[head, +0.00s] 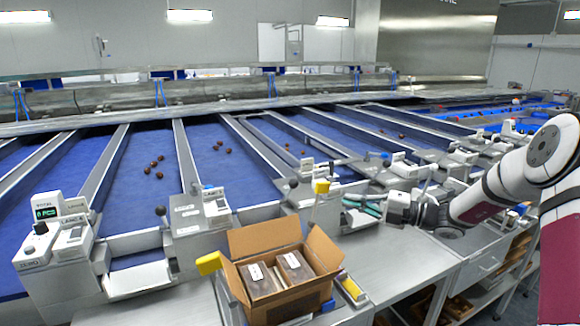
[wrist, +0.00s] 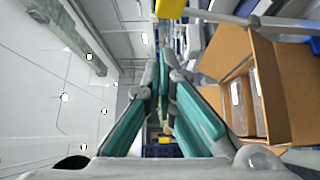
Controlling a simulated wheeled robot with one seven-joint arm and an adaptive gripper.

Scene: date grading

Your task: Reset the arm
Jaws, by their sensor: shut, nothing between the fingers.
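My arm reaches in from the right side of the head view. My gripper (head: 350,203) has teal finger pads and points left, above the metal bench to the right of an open cardboard box (head: 270,238). In the wrist view my gripper (wrist: 164,62) shows its two fingers converging at the tips, shut with nothing between them. The cardboard box also shows at the right of the wrist view (wrist: 295,92), apart from the fingers.
Several blue sorting lanes (head: 225,165) carry a few brown dates. Weighing units (head: 62,232) line the bench. A yellow-topped pole (head: 321,187) stands close to my fingertips. The metal bench top (head: 400,262) below my wrist is clear.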

